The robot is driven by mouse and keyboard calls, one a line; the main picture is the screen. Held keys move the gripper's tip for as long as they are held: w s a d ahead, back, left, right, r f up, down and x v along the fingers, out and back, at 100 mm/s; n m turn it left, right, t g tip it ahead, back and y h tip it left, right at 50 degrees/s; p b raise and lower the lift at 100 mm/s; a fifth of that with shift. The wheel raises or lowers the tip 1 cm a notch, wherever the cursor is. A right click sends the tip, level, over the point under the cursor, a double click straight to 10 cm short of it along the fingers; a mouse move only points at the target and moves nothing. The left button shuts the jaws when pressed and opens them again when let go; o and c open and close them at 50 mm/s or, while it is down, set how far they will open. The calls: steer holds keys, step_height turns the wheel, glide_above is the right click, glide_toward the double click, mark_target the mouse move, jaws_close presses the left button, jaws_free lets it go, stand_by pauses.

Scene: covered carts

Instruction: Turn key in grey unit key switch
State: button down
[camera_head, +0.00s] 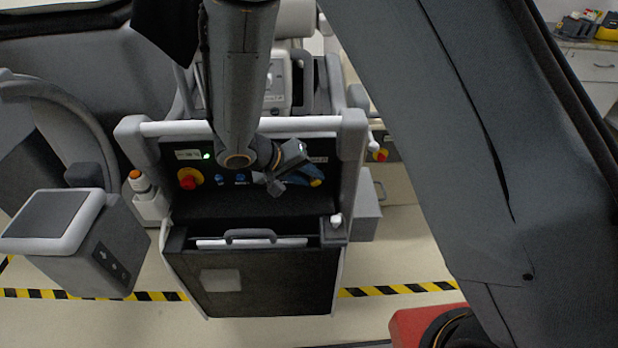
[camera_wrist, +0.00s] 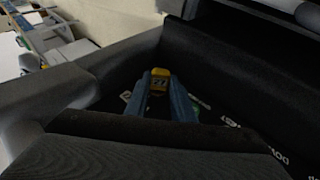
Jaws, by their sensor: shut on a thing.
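The grey unit (camera_head: 250,285) stands in the middle of the head view, with a dark control panel (camera_head: 200,172) under its white top rail. My gripper (camera_head: 312,178) reaches down to the right part of this panel. In the wrist view the blue fingers of my gripper (camera_wrist: 161,92) are closed on a small yellow piece, the key (camera_wrist: 160,74). The key switch itself is hidden behind the fingers and the key, and I cannot tell the key's angle.
The panel also carries a red stop button on yellow (camera_head: 189,179), a lit green lamp (camera_head: 206,156) and blue knobs (camera_head: 221,179). The white rail (camera_head: 180,128) runs above the panel. A grey box-headed unit (camera_head: 75,230) stands at the left. Striped floor tape (camera_head: 395,290) crosses the floor.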

steer(key=shift+a+f+h+b, duration=0.2)
steer(key=shift+f+h+b, duration=0.15)
steer(key=shift+h+b, duration=0.4)
steer(key=shift+r+n+h, duration=0.1)
steer(key=shift+n+h, duration=0.2)
steer(key=shift+h, duration=0.25)
steer(key=shift+a+f+h+b, duration=0.1)
steer(key=shift+f+h+b, duration=0.25)
steer(key=shift+h+b, duration=0.6)
steer(key=shift+r+n+t+h+b, duration=0.15)
steer(key=shift+n+t+h+b, duration=0.15)
steer(key=shift+t+b, duration=0.1)
